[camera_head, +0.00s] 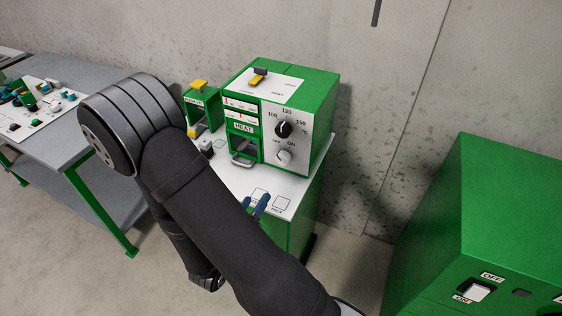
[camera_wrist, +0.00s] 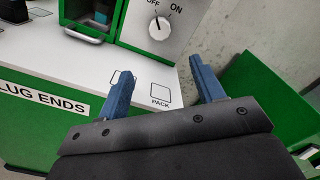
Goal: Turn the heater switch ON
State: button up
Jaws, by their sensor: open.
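The green heater box (camera_head: 280,103) with a white front panel stands on the white-topped bench. Its small white heater switch knob (camera_head: 284,157) sits low on the panel, under OFF and ON labels. The knob also shows at the top of the wrist view (camera_wrist: 159,28), where its dark mark points up toward OFF. My gripper (camera_head: 256,204) is open, with two blue fingers spread apart, above the bench's front edge. In the wrist view the gripper (camera_wrist: 164,72) has nothing between its fingers. The knob is beyond the fingertips, not touched.
A black temperature dial (camera_head: 284,128) is above the knob. A handled opening marked HEAT (camera_head: 243,150) is left of it. A small green stand (camera_head: 203,107) is further left. A green cabinet (camera_head: 490,220) with an OFF-labelled switch stands at right. A concrete wall is behind.

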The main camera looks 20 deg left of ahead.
aim_at(281, 161)
jog(key=w, duration=1.7)
jog(key=shift+w, duration=0.15)
jog(key=c, duration=1)
jog(key=shift+m, duration=0.4)
jog(key=m, duration=0.5)
jog(key=shift+m, duration=0.3)
jog(key=m, duration=0.5)
jog(key=shift+m, duration=0.3)
